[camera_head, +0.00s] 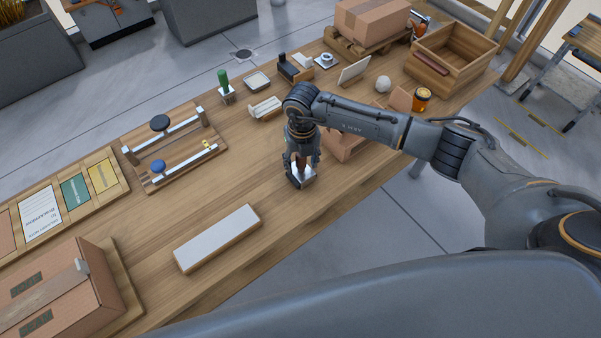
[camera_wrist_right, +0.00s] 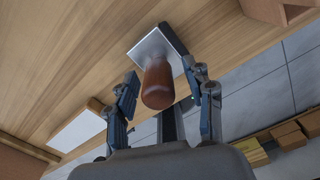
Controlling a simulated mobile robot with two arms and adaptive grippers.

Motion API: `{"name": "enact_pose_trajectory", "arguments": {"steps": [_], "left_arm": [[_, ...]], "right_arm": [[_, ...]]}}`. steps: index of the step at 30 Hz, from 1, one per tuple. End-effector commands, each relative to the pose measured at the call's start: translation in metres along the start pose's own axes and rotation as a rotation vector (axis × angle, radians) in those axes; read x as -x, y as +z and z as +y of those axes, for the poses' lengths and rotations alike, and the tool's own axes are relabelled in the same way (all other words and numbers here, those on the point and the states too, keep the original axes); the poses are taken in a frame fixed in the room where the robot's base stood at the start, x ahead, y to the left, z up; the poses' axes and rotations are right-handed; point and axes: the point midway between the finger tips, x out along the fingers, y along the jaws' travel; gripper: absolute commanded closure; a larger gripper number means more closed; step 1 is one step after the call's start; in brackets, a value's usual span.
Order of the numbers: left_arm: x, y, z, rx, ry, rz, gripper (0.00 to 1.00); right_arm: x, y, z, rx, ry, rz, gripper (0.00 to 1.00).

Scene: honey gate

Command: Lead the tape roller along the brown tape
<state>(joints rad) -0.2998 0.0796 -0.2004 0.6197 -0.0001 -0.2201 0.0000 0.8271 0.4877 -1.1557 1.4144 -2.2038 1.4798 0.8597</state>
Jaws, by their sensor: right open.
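A tool with a brown rounded handle (camera_wrist_right: 158,84) and a pale square plate (camera_wrist_right: 152,48) with a dark edge stands on the wooden table; I cannot tell if it is the tape roller. My right gripper (camera_head: 301,172) is above it, pointing down. In the right wrist view the fingers (camera_wrist_right: 165,90) are open on either side of the handle, with gaps visible. In the head view the gripper hides most of the tool. A closed cardboard box (camera_head: 85,295) at the lower left has a paler brown tape strip (camera_head: 45,296) along its top. My left gripper is out of view.
A white-topped block (camera_head: 217,238) lies between the box and my right gripper. A rail fixture (camera_head: 170,150) with knobs stands at the back left. Small tools, an orange jar (camera_head: 421,99) and a wooden crate (camera_head: 452,55) occupy the far right. Bare table surrounds the white block.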

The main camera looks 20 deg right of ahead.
Motion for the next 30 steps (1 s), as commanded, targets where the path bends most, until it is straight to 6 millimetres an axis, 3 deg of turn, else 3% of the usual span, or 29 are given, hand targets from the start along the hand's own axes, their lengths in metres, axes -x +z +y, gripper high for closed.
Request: {"name": "enact_pose_trajectory", "arguments": {"steps": [4, 12, 20, 30], "left_arm": [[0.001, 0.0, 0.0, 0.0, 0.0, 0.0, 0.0], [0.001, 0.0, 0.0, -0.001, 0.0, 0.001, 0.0], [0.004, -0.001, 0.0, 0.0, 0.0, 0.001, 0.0], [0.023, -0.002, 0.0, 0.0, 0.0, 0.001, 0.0]], "right_arm": [[0.001, 0.0, 0.0, 0.0, 0.0, 0.0, 0.47], [0.001, 0.0, 0.0, 0.0, 0.0, 0.0, 1.0], [0.005, 0.0, 0.0, 0.0, 0.0, -0.001, 1.0], [0.032, 0.0, 0.0, 0.001, 0.001, -0.001, 1.0]]}}
